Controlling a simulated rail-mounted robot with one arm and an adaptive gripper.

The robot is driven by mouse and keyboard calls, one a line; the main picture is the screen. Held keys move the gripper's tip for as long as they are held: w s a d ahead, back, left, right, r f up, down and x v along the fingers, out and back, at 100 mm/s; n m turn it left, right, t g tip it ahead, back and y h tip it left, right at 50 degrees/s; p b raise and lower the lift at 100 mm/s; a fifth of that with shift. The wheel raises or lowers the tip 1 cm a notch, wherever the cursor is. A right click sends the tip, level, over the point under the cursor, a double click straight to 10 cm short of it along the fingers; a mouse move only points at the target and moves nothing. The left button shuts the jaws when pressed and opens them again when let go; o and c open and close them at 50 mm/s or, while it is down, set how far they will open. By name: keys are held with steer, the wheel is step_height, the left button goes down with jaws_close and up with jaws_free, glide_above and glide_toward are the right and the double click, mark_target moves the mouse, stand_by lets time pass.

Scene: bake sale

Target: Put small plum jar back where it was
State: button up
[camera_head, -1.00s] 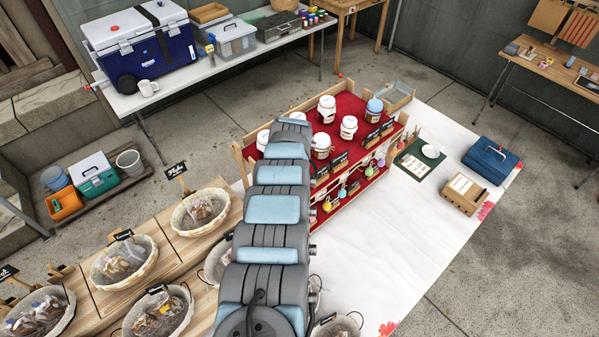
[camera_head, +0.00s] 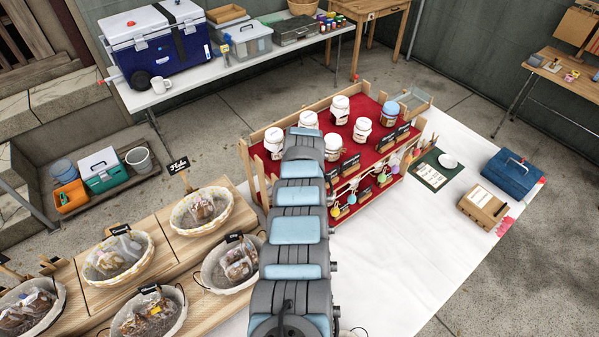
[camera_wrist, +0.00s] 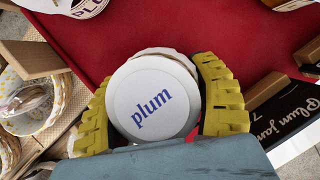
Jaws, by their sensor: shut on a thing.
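The small plum jar (camera_wrist: 152,100) has a round white lid reading "plum" in blue and shows in the wrist view. My gripper (camera_wrist: 165,108) has its two yellow ribbed fingers shut on either side of it. The jar is above or on the red shelf top (camera_wrist: 120,32); whether its base touches cannot be told. In the head view my arm hides the gripper and held jar at the near-left part of the red display rack (camera_head: 352,154). A "Plum jam" sign (camera_wrist: 288,118) stands right of the gripper in the wrist view.
Another jar with a plum label (camera_wrist: 65,5) is at the wrist view's top left. Several white-lidded jars, one of them here (camera_head: 340,108), stand on the rack. A wooden post (camera_wrist: 32,58) is left of the gripper. Baskets (camera_head: 200,208) sit left of my arm. Red cloth between jars is clear.

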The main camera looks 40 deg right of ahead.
stand_by(0.3)
steer(key=o, duration=1.3)
steer(key=shift+r, duration=0.1)
steer(key=shift+r, duration=0.15)
steer(key=shift+v, duration=2.05)
steer(key=v, duration=0.7)
steer(key=shift+s+r+b, duration=0.15)
steer(key=shift+r+b, duration=0.15)
